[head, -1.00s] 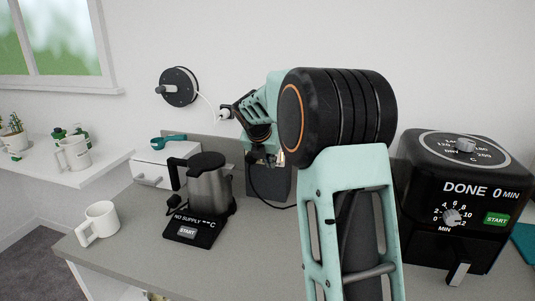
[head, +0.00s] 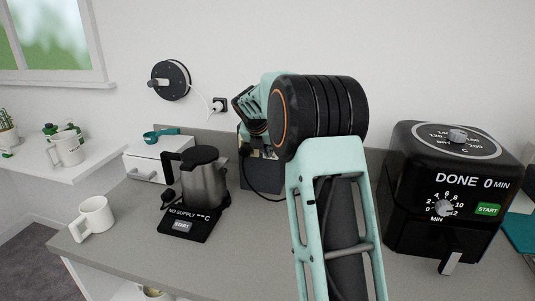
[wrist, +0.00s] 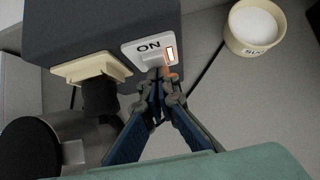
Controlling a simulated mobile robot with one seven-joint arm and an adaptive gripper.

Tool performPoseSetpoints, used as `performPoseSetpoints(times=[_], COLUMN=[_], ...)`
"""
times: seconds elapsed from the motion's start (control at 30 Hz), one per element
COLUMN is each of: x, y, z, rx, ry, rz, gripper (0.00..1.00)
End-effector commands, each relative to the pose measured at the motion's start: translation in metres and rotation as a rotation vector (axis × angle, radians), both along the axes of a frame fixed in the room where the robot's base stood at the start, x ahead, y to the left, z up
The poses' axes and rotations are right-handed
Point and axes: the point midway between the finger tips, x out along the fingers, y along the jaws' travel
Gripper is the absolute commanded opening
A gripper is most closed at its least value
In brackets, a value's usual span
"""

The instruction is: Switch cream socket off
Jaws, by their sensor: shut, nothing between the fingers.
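In the wrist view, the cream socket (wrist: 92,68) sits on the side of a dark box, with a black plug (wrist: 98,98) in it. The fingertips hide part of the plate's lower edge. In the head view the box (head: 262,173) stands against the wall behind my arm, which hides the gripper.
A steel kettle (head: 204,183) stands left of the box on a base reading "NO SUPPLY". A black air fryer (head: 440,200) is at the right, a white mug (head: 94,216) at the left. In the wrist view, a cream tub (wrist: 238,40) stands right of the box.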

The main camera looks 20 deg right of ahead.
Motion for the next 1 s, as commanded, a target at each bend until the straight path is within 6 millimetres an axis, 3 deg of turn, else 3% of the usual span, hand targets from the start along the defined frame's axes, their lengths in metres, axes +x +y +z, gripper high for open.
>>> performPoseSetpoints(times=[0.07, 0.73, 1.0], x=[0.001, 0.003, 0.002], y=[-0.001, -0.003, -0.003], z=[-0.008, 0.017, 0.016], rx=[-0.018, -0.02, -0.02], ry=[-0.025, -0.033, -0.03], rz=[-0.001, -0.002, -0.002], gripper=[0.0, 0.0, 0.0])
